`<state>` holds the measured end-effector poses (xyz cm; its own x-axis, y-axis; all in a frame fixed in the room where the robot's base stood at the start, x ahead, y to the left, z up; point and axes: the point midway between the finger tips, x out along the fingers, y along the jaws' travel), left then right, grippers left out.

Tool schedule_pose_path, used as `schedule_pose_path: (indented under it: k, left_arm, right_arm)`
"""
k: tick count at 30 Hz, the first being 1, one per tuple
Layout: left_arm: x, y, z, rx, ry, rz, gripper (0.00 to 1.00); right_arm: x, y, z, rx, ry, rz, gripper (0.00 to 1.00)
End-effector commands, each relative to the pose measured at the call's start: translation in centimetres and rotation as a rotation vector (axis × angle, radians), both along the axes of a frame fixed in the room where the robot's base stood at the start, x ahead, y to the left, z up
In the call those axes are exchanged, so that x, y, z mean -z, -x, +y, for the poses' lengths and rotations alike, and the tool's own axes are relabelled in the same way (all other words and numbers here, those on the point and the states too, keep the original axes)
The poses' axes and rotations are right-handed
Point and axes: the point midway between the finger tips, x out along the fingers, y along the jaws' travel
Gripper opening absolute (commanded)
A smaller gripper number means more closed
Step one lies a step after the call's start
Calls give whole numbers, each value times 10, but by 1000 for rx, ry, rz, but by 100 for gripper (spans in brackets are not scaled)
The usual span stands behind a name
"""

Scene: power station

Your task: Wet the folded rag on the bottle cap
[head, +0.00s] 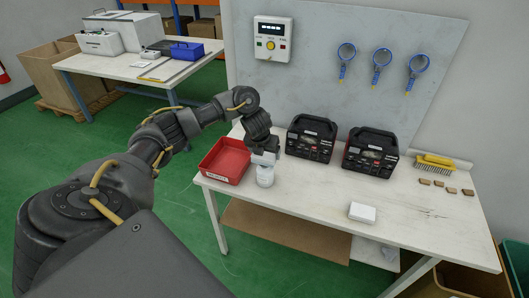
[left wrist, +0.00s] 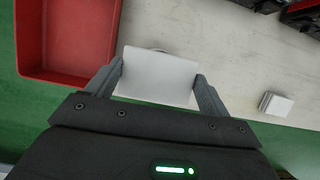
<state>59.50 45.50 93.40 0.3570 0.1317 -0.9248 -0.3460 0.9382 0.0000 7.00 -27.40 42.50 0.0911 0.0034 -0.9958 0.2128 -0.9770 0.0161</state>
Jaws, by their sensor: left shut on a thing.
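My left gripper (head: 264,152) is shut on a flat white folded rag (head: 263,159). In the left wrist view, the rag (left wrist: 158,76) lies between the two fingers (left wrist: 160,80). A squat, whitish translucent bottle (head: 265,176) stands upright on the workbench, directly under the rag in the head view. The rag and gripper hide the bottle's cap. I cannot tell whether the rag touches it. In the left wrist view, only a thin curved edge shows behind the rag. My right gripper is not in view.
A red tray (head: 244,174) stands left of the bottle. Two black devices (head: 311,138) (head: 370,151) stand behind and to the right. A white block or folded stack (head: 362,212) lies near the bench's front edge. A yellow brush (head: 434,163) lies far right. The bench's middle (head: 315,190) is clear.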

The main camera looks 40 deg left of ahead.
Motion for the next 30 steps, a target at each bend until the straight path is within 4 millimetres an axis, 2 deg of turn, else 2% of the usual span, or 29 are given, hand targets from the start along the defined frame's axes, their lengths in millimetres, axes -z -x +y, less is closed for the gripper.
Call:
schedule_pose_path:
  k: [1,15,30]
  left_arm:
    - [-10,0,0,0,0,-1,63]
    - [-50,0,0,0,-1,-2,63]
    - [-52,0,0,0,-1,-2,63]
  right_arm:
    - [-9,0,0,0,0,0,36]
    - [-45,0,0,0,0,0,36]
    - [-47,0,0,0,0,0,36]
